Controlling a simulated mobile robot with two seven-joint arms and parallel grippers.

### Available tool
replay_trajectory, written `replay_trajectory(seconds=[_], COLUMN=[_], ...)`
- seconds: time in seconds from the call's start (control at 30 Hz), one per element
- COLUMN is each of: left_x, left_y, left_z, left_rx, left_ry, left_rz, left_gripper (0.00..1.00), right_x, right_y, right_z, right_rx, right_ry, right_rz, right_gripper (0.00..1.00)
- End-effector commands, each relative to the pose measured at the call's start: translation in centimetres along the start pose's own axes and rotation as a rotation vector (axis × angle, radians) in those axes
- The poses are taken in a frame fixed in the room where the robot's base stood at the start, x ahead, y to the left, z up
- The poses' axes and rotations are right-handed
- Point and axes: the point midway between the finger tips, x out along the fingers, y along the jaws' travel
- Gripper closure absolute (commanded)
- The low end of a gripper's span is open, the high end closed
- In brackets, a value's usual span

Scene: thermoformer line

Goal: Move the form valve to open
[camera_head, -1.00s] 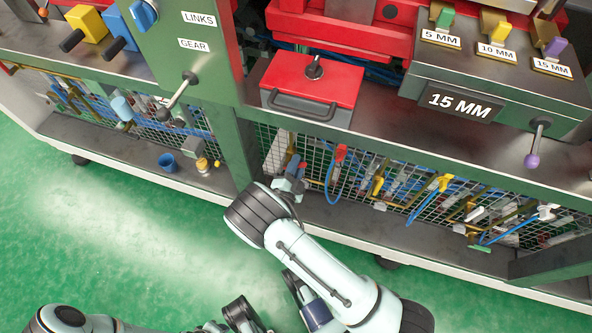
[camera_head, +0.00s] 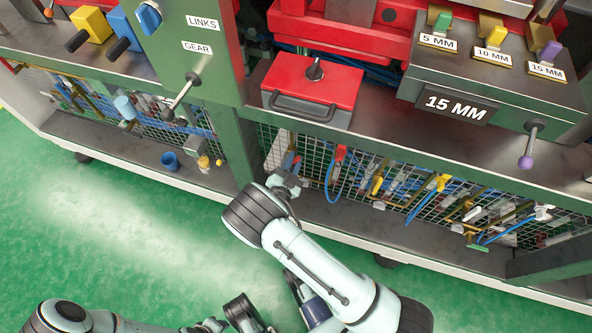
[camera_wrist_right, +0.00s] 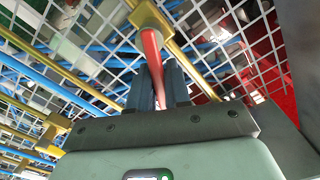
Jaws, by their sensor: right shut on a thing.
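My right gripper (camera_head: 287,182) is low at the front of the machine, by the mesh panel under the red-lidded box. In the right wrist view its two fingers (camera_wrist_right: 158,88) are shut around a red lever handle (camera_wrist_right: 150,50). The handle runs from between the fingers up to a brass-coloured pipe fitting (camera_wrist_right: 148,14). In the head view the gripper and wrist hide most of this valve. No label shows on it. Another valve with a red handle (camera_head: 340,153) and blue hose is just to the right, apart from the gripper. My left gripper cannot be made out.
Yellow-handled valves (camera_head: 377,185) and a white-handled one (camera_head: 543,212) are farther right along the mesh. The machine's lower ledge (camera_head: 350,218) runs below them. A blue cup (camera_head: 169,161) stands left on the ledge. The green floor in front is clear.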

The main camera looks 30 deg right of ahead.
Motion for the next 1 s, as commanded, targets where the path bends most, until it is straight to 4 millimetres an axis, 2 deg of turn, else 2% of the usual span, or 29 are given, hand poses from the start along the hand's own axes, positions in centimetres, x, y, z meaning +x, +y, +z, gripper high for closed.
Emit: replay_trajectory(seconds=[0.2,0.57,0.8,1.0], left_x=[-0.6,-0.6,-0.8,-0.8], left_y=[0.1,0.1,0.1,0.1], left_z=[0.0,0.0,0.1,0.1], left_rx=[0.000,0.000,0.000,0.000], left_ry=[0.002,0.002,0.002,0.002], left_rz=[0.001,0.001,0.001,0.001], left_gripper=[0.57,0.57,0.57,0.57], right_x=[-0.1,-0.1,-0.1,-0.1], right_y=[-1.0,-1.1,-2.1,-2.0], right_z=[0.1,0.2,0.6,0.6], right_rx=[-0.207,-0.245,-0.481,-0.487], right_ry=[-0.004,-0.004,-0.004,-0.004], right_rz=[-0.001,-0.001,-0.003,-0.001], right_gripper=[1.00,1.00,1.00,1.00])
